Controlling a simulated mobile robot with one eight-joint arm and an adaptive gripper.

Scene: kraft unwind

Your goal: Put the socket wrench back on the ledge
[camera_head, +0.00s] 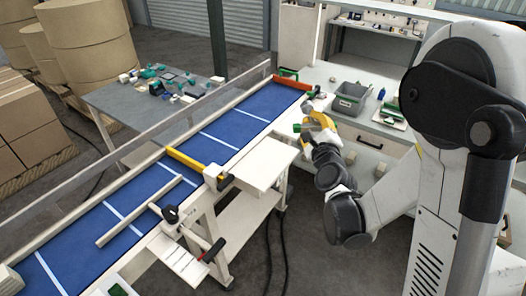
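My arm reaches from the right toward the far end of the blue conveyor. My gripper (309,129) is small in the picture, beside the conveyor and above the near edge of the grey workbench. Yellow and green parts show around it; I cannot tell which belong to the gripper, or whether its fingers are open or hold something. I cannot pick out the socket wrench for certain. A white flat shelf (265,163) juts from the conveyor's near side, with nothing visible on it; I cannot tell whether it is the ledge.
The blue conveyor (222,122) runs diagonally, crossed by a yellow bar (195,162) and a pale bar (138,213). A grey bin (350,98) stands on the workbench (322,73). A table (117,98) with small parts stands behind the conveyor. Dark floor lies open below my arm.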

